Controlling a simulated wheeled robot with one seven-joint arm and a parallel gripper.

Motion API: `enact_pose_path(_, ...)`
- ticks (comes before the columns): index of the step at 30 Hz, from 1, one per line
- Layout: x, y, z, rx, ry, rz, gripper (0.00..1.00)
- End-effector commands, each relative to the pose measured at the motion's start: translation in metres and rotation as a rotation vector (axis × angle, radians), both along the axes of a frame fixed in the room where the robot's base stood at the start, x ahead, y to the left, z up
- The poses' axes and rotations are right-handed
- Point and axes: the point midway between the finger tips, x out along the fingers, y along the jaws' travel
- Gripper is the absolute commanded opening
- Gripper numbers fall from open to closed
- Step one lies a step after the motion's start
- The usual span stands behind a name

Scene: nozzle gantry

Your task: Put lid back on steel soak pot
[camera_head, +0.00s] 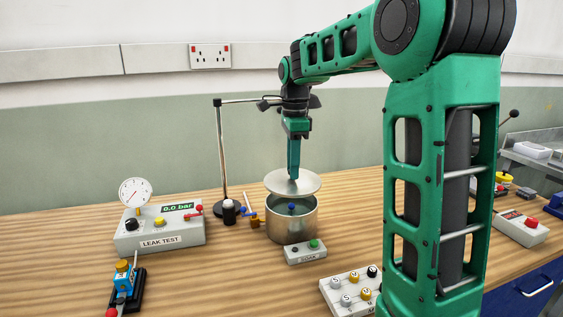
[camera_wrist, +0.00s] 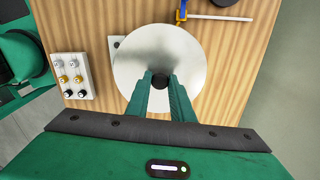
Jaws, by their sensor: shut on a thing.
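The steel soak pot (camera_head: 291,226) stands on the wooden bench in the head view, open at the top, with a small blue thing (camera_head: 291,206) inside. The round metal lid (camera_head: 293,183) hangs above the pot, slightly tilted, with a gap between its edge and the pot's rim. My gripper (camera_head: 293,176) points down and is shut on the lid's knob. In the wrist view the lid (camera_wrist: 158,55) fills the middle and the dark knob (camera_wrist: 160,81) sits between my fingertips (camera_wrist: 160,84). There the lid hides the pot.
A small control box (camera_head: 306,252) with a green button stands in front of the pot. A stand (camera_head: 222,160) rises behind it to the left. The leak test box (camera_head: 160,228) is at left, and a tray of nozzles (camera_head: 350,290) is at front right.

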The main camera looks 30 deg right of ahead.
Motion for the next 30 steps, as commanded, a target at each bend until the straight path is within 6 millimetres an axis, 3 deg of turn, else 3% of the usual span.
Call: enact_pose_path(30,0.001,0.005,-0.062,0.000,0.000,0.007,0.00)
